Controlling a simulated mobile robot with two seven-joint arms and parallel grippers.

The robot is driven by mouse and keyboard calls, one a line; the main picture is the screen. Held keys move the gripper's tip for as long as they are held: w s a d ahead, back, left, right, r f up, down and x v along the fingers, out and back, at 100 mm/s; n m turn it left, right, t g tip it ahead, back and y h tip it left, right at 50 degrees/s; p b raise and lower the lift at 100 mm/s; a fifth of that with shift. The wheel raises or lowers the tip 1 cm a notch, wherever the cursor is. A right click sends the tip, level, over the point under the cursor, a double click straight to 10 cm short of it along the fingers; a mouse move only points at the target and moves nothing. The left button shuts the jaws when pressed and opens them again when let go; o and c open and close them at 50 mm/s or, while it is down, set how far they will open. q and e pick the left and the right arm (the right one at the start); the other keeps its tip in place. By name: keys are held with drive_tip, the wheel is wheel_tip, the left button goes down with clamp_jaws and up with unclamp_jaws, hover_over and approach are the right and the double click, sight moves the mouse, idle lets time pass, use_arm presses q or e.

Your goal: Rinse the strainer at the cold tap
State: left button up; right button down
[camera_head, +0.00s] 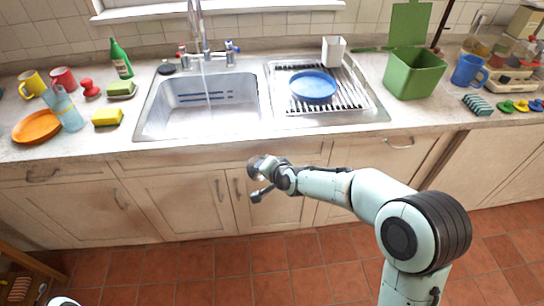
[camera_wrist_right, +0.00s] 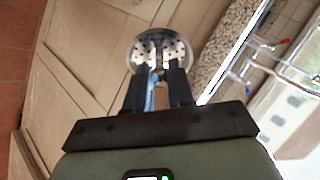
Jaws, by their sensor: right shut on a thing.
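My right gripper (camera_head: 270,180) is in front of the cupboard doors, below the counter edge. In the right wrist view its fingers (camera_wrist_right: 156,78) are shut on the strainer (camera_wrist_right: 146,48), a round metal piece with holes. The strainer shows only as a small greyish shape in the head view (camera_head: 256,164). The sink basin (camera_head: 165,110) is above and left of the gripper. The tap (camera_head: 205,45) has a red handle on the left and a blue cold handle (camera_head: 232,47) on the right. A thin pale stream (camera_head: 208,88) falls from the spout into the basin. My left gripper is out of view.
A green bottle (camera_head: 121,60), sponge (camera_head: 108,117) and orange plate (camera_head: 37,127) stand left. A green bin (camera_head: 413,75) stands right. The counter's front edge lies between gripper and basin.

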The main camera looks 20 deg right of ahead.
wheel_tip(320, 180, down, 10)
drive_tip(key=a+m+h, duration=0.1)
drive_tip(key=a, duration=0.1)
drive_tip(key=shift+s+a+f+m+h, duration=0.2)
drive_tip(key=shift+s+a+m+h, duration=0.1)
drive_tip(key=shift+s+m, duration=0.15)
drive_tip(key=shift+d+r, duration=0.1)
drive_tip(key=shift+r, duration=0.05)
